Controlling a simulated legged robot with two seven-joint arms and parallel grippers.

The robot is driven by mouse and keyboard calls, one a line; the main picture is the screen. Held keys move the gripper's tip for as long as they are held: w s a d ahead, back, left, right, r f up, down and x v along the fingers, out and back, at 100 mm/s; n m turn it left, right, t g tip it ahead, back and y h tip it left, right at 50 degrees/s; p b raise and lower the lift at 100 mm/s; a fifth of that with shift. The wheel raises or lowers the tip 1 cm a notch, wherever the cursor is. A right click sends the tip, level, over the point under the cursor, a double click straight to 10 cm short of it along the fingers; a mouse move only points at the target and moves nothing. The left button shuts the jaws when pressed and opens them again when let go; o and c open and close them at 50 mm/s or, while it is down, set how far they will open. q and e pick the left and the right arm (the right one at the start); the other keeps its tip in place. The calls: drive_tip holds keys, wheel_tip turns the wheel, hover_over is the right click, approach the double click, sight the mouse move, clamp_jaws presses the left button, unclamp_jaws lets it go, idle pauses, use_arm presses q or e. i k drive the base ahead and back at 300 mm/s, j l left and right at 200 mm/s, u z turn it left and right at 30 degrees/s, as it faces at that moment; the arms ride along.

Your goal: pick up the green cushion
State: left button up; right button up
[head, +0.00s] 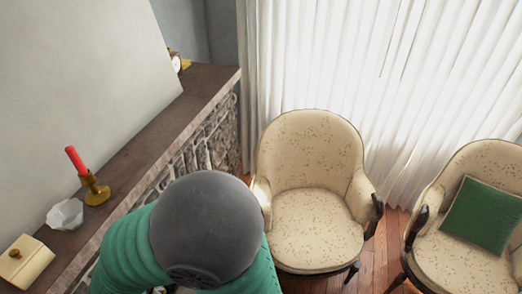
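The green cushion (484,214) leans on the seat of the cream armchair (452,258) at the right edge of the head view. It is square and dark green, with part of it against the chair's backrest. A green arm link with a large dark grey rounded joint, part of my own body, fills the lower left middle. No gripper fingers show for either arm. The cushion is well to the right of that arm and nothing of mine touches it.
A second cream armchair (311,226) stands empty in the middle. On the left, a dark mantel (133,143) holds a red candle (76,160) in a brass holder, a white bowl (65,214) and a cream box (24,262). White curtains (345,80) hang behind. Wooden floor (377,262) shows between the chairs.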

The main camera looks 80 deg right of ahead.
sight(484, 216)
drive_tip(key=z, duration=4.65)
